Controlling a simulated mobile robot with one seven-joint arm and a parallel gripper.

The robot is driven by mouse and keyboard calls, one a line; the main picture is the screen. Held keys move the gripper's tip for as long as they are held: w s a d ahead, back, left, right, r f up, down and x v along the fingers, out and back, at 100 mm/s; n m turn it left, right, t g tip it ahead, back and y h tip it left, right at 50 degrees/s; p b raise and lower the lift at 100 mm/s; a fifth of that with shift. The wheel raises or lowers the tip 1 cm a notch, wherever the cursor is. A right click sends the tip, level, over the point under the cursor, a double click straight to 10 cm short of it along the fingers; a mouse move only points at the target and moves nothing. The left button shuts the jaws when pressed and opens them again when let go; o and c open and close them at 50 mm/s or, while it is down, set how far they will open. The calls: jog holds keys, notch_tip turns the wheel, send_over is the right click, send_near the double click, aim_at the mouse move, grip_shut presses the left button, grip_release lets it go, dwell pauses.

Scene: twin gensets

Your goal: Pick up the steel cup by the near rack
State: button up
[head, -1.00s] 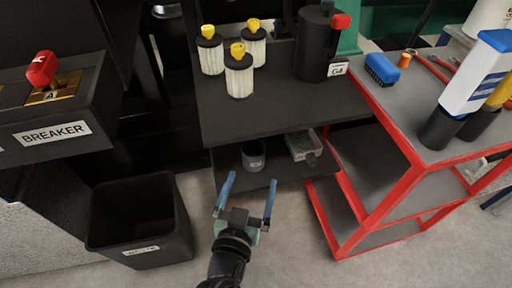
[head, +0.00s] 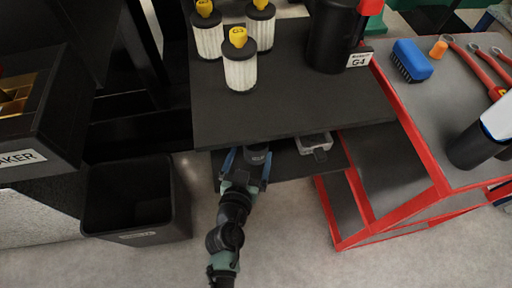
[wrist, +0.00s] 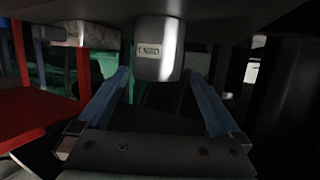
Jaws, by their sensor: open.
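The steel cup (head: 257,154) stands on the lower shelf (head: 283,167) of the near rack, just under the front edge of the upper shelf, which hides part of it. In the wrist view the scene looks upside down; the cup (wrist: 158,48) shows as a shiny grey cylinder with a small label. My gripper (head: 247,163) reaches in at this shelf with its blue fingers apart. In the wrist view my open gripper (wrist: 160,80) has one finger on each side of the cup, with visible gaps. How deep the cup sits between the fingers is unclear.
The upper shelf (head: 280,110) overhangs my gripper and carries white filters (head: 240,70) and a black canister (head: 335,35). A tray (head: 313,142) lies right of the cup. A black bin (head: 135,200) stands left, a red-framed cart (head: 395,235) right.

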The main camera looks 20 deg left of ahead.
send_over(256, 148)
jog(key=s, duration=0.2)
jog(key=shift+d+f+b, duration=0.15)
jog(key=shift+d+f, duration=0.05)
jog(key=shift+f, duration=0.3)
jog(key=shift+d+f+b, duration=0.15)
jog(key=shift+d+f, duration=0.05)
jog(key=shift+f, duration=0.3)
jog(key=c, duration=1.3)
